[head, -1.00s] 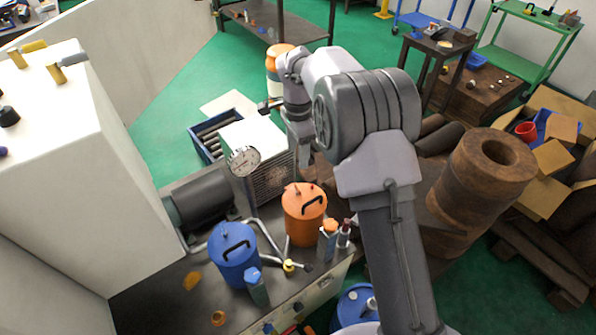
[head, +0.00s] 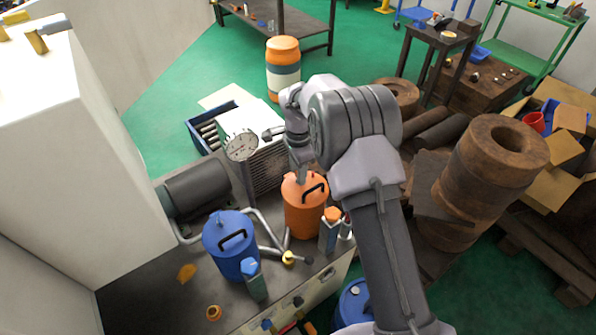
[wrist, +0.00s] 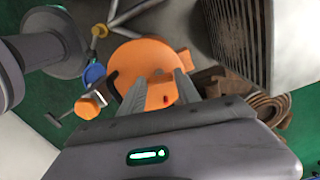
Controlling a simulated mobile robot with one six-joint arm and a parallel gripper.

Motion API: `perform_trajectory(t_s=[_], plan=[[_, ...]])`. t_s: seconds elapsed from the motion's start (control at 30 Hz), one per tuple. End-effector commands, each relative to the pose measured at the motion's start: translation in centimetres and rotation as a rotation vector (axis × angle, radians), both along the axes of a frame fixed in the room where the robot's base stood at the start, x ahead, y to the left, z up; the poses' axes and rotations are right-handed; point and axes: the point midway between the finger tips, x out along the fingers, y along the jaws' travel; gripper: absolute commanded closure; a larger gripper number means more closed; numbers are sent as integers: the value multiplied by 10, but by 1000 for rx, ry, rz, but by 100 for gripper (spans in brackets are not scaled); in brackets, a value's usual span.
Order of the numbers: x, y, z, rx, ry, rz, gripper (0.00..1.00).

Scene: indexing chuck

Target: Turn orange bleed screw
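The orange canister (head: 303,215) stands upright on the dark bench top, with a black handle (head: 315,192) on its lid. In the wrist view its round orange lid (wrist: 140,58) lies below my gripper. My gripper (wrist: 158,85) is open, its two grey fingers pointing down at the lid. A small orange raised part with a red mark (wrist: 165,98) shows between the fingers. It looks like the bleed screw, but I cannot tell its shape clearly. In the head view my gripper (head: 300,178) is at the lid's back edge and hides that part. Contact cannot be told.
A blue canister (head: 231,245) stands left of the orange one. A bottle with an orange cap (head: 330,230) stands close at the right. Pipes and a yellow fitting (head: 288,258) lie in front.

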Motion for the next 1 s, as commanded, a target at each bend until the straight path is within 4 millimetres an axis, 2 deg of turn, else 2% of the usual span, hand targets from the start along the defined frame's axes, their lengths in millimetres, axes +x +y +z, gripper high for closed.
perform_trajectory(t_s=[0.03, 0.17, 0.2, 0.57, 1.0], plan=[[0, 0, 0, 0, 0, 0, 73], [0, 0, 0, 0, 0, 0, 99], [0, 0, 0, 0, 0, 0, 100], [0, 0, 2, -1, 2, 80, 100], [0, 0, 3, 0, 1, 457, 100]])
